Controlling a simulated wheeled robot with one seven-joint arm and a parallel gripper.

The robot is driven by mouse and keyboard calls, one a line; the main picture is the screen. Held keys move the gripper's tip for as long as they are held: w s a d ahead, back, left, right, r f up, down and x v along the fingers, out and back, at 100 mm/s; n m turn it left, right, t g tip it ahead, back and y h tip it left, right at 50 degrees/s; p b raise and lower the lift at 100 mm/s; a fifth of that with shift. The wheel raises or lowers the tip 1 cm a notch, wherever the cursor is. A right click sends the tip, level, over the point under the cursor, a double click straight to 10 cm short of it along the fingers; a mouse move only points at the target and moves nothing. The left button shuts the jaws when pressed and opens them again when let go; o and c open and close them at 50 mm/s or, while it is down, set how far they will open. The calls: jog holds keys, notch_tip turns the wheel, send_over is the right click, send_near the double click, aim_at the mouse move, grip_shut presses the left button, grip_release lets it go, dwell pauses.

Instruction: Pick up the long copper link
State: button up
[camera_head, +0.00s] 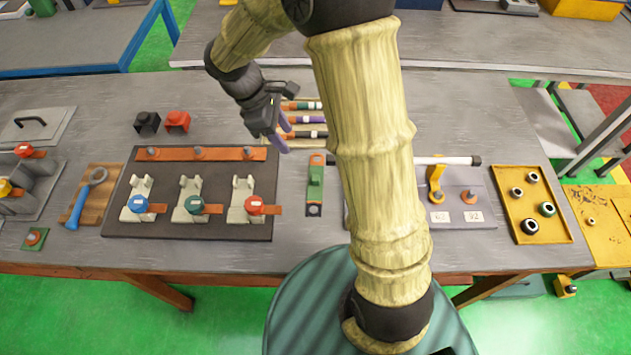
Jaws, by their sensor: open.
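A wooden tray (262,141) behind the dark board holds several copper-ended strips with coloured middles. A green-sleeved strip (304,106) lies at the back, a purple-sleeved strip (309,119) in the middle and a black-sleeved strip (310,134) at the front. A long copper bar (225,154) lies across the studs at the back of the dark board. I cannot tell which of these is the long copper link. My gripper (283,137), with purple fingers, is open over the left end of the tray. It hides the strips' left ends, and my arm covers the tray's right side.
The dark board (118,217) carries blue, green and red knobs on pale mounts. A blue-handled wrench (84,201) lies at left. A yellow tray (513,226) with rings is at right. Black and red blocks (177,121) sit at back left.

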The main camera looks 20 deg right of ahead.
send_over(315, 178)
jog(key=a, duration=0.3)
jog(key=f, duration=1)
jog(key=shift+w+d+f, duration=0.25)
jog(key=shift+w+f, duration=0.1)
jog(key=shift+w, duration=0.05)
jog(key=shift+d+f, duration=0.1)
jog(key=shift+f, duration=0.2)
jog(key=shift+p, duration=0.3)
jog(key=x, duration=0.5)
jog(key=shift+f+p, duration=0.15)
jog(key=shift+p, duration=0.15)
jog(key=shift+c, duration=0.3)
grip_shut()
